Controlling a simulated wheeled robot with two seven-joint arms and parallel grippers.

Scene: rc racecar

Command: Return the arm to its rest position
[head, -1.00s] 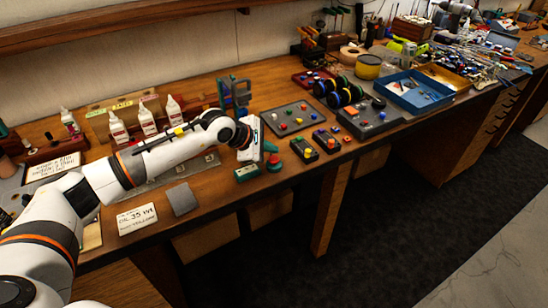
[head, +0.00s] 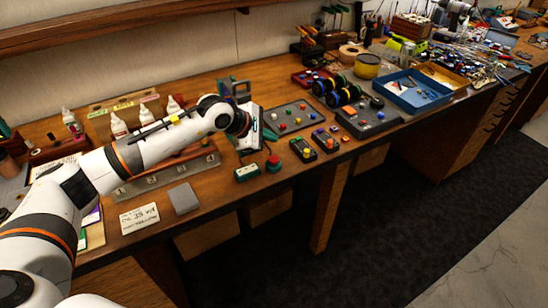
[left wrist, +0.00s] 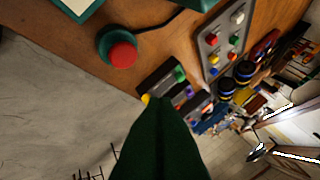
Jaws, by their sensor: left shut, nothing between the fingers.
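My left arm (head: 150,148) reaches in from the left over the wooden workbench. Its left gripper (head: 269,134) has a white body and dark green fingers, partly hidden by the wrist. It hangs above the bench, left of the grey button panel (head: 297,116) and behind the red button (head: 273,162) on a green base. In the left wrist view the shut fingers (left wrist: 160,112) fill the lower middle with nothing between them. The red button (left wrist: 122,56) shows there at upper left, apart from the fingers. My right gripper is not in view.
Two small button boxes (head: 303,149) stand near the bench's front edge. A blue tray (head: 412,96) is farther right. The floor in front is clear.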

